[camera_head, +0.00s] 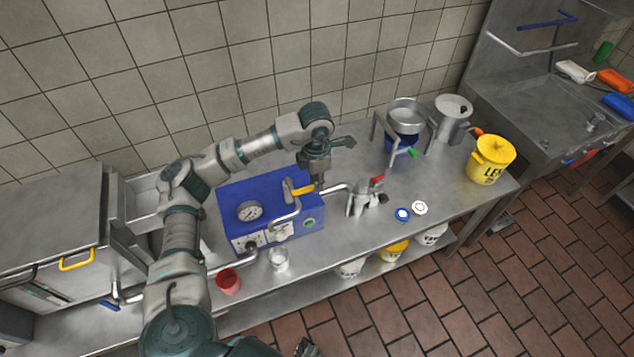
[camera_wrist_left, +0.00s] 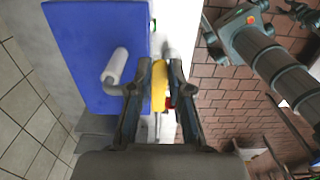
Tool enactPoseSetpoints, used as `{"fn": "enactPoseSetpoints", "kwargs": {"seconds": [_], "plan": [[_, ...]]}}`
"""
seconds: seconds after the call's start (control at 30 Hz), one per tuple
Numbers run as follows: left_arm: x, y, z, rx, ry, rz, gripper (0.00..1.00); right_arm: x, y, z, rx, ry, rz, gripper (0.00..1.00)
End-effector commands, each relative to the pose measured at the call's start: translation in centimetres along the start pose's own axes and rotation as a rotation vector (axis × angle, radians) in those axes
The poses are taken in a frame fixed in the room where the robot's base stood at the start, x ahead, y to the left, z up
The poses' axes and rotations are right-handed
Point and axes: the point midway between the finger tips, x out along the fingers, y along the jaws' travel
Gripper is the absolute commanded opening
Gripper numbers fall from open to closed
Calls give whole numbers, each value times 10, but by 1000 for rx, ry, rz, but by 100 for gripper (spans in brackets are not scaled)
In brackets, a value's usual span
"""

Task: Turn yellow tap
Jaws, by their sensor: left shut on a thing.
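The yellow tap (camera_head: 298,189) is a yellow handle on top of the blue box (camera_head: 240,191), by a bent metal pipe. My left gripper (camera_head: 314,180) reaches down to it from above and is shut on it. In the left wrist view the yellow tap (camera_wrist_left: 159,84) stands between the two dark fingers of my left gripper (camera_wrist_left: 155,90), with the blue box (camera_wrist_left: 95,50) to the left. The fingers hide part of the handle. A dark part at the bottom edge of the head view looks like my right gripper (camera_head: 306,348); its jaws are not clear.
The blue box carries a round gauge (camera_head: 249,211). A clear glass (camera_head: 279,259) and a red cup (camera_head: 228,281) stand in front of it. To the right are a metal device with a red top (camera_head: 362,197), two small lids and a yellow bucket (camera_head: 490,160). A tiled wall is behind.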

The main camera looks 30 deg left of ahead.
Motion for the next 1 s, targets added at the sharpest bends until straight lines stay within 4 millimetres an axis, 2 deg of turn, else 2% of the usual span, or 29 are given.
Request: {"fn": "enactPoseSetpoints", "kwargs": {"seconds": [0.47,0.5,0.6,0.87,1.0], "plan": [[4,1,-1,-18,7,-2,0,0,0,0,1,-1,0,40],[4,1,-1,-18,7,-2,21,0,0,0,1,-1,0,40],[3,1,-1,-18,6,-2,44,0,0,1,1,-1,0,40],[0,0,-1,-17,2,0,44,0,0,1,-1,-2,0,40],[-10,0,0,-17,-2,0,44,0,1,1,-1,0,0,40]]}}
